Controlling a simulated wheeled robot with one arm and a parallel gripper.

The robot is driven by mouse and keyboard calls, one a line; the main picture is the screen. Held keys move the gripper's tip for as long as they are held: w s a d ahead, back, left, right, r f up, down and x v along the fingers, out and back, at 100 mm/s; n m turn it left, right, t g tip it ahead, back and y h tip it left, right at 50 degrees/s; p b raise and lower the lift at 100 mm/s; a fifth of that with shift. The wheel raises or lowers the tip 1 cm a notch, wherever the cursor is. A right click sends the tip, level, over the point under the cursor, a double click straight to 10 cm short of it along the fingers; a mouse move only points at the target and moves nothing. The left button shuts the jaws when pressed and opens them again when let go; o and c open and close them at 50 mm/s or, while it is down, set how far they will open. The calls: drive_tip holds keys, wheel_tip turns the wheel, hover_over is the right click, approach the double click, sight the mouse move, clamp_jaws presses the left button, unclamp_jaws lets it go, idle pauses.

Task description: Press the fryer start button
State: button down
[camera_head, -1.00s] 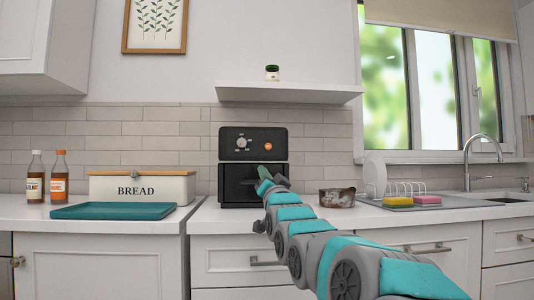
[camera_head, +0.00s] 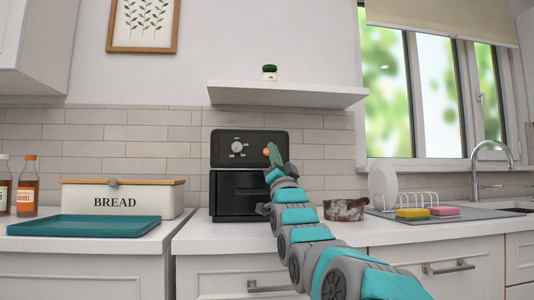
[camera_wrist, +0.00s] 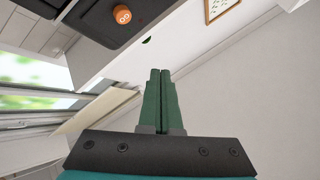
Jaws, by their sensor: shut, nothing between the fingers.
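The black fryer (camera_head: 236,192) stands on the counter against the tiled wall. Its upper panel carries a round dial (camera_head: 237,147) and an orange button (camera_head: 266,152). In the wrist view the orange button (camera_wrist: 122,14) is at the top, left of the fingers, with a pale mark on its face. My gripper (camera_head: 274,154) has its green fingers shut and empty; they point up at the panel's right end, just right of the button and partly covering it. The shut fingers also show in the wrist view (camera_wrist: 161,72). I cannot tell whether they touch the panel.
A white shelf (camera_head: 290,95) with a small jar (camera_head: 270,73) is above the fryer. A bread box (camera_head: 125,198), teal tray (camera_head: 85,226) and bottles (camera_head: 27,190) are to the left. A brown bowl (camera_head: 344,209) and dish rack (camera_head: 410,203) are to the right.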

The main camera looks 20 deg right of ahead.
sight(267, 152)
drive_tip(key=w+d+p, duration=0.2)
drive_tip(key=w+p, duration=0.2)
drive_tip(key=w, duration=0.4)
drive_tip(key=shift+w+d, duration=0.2)
idle(0.8)
idle(1.1)
drive_tip(key=shift+w+d+p, duration=0.1)
drive_tip(key=shift+w+p, duration=0.3)
